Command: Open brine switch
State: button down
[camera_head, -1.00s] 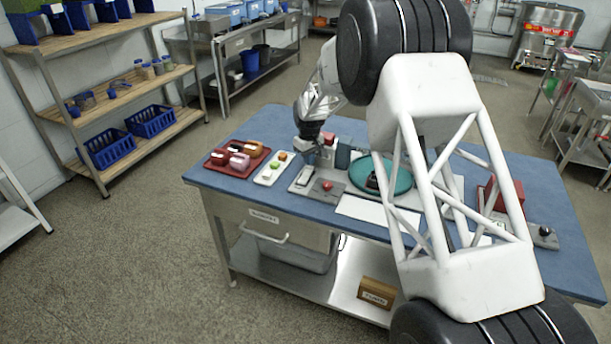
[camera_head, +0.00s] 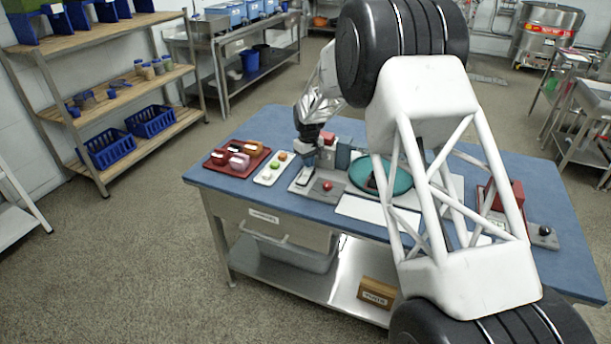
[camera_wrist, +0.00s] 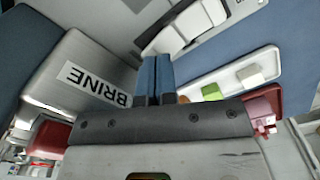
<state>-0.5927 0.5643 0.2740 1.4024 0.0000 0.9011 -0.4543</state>
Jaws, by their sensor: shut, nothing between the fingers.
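The white rocker switch (camera_wrist: 185,25) sits on a light grey base at the top centre of the wrist view. In the head view the switch (camera_head: 303,179) is a small pale part on a grey plate, just below my gripper. A grey block labelled BRINE (camera_wrist: 95,85) stands to the left of the fingers in the wrist view. My gripper (camera_wrist: 158,72) is shut and empty, its blue fingertips together and pointing toward the switch. In the head view my gripper (camera_head: 308,163) is close above the switch plate. I cannot tell whether the fingertips touch the switch.
A white tray (camera_head: 262,180) with small coloured pieces and a red tray (camera_head: 217,168) lie to the left. A red button (camera_head: 327,186) is close to the right of the switch. A teal round dish (camera_head: 398,184) lies farther right, partly behind my arm.

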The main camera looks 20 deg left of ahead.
jog(key=shift+f, duration=0.45)
dwell(0.4)
jog(key=shift+r, duration=3.55)
jog(key=shift+d+r, duration=0.1)
